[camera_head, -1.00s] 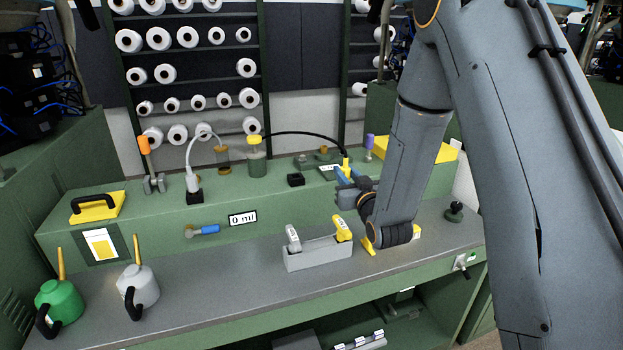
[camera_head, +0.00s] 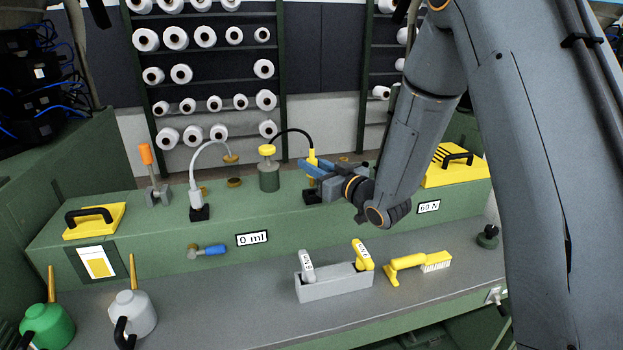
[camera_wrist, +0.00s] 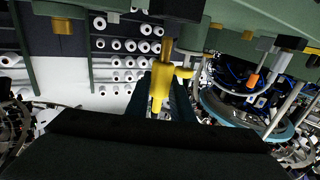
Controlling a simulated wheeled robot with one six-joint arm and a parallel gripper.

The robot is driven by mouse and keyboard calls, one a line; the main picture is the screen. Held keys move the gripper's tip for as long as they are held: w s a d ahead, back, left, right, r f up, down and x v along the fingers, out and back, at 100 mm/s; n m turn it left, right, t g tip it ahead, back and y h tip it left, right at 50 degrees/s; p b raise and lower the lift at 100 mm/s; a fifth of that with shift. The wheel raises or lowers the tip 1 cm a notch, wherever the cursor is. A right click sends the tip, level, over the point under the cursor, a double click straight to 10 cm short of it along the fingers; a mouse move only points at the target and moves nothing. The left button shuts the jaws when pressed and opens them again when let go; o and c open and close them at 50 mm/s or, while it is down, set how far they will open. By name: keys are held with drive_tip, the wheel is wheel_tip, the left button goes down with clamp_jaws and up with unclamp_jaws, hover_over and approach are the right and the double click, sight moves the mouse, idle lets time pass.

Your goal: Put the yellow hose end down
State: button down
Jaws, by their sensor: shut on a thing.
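The yellow hose end (camera_head: 312,155) is upright between the blue fingers of my gripper (camera_head: 310,169), on the raised green ledge. My gripper is shut on it. It also shows in the wrist view as a yellow fitting (camera_wrist: 160,85) between the dark fingers. A black hose (camera_head: 293,132) arches from it to the yellow-capped green cylinder (camera_head: 268,172) on the left. A black holder (camera_head: 311,196) shows just below my fingers.
A white hose (camera_head: 194,165) with a grey end stands in another black holder (camera_head: 199,213) to the left. A yellow brush (camera_head: 405,265) and a grey box (camera_head: 332,284) with two handled tools lie on the lower bench. Yellow-topped boxes stand at both ledge ends.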

sight(313, 180)
drive_tip(key=shift+f+p, duration=0.45)
drive_tip(key=shift+f, duration=1.65)
drive_tip(key=shift+f, duration=0.1)
drive_tip(key=shift+f, duration=0.15)
drive_tip(key=c, duration=1.5)
unclamp_jaws()
drive_tip(key=shift+c, duration=0.2)
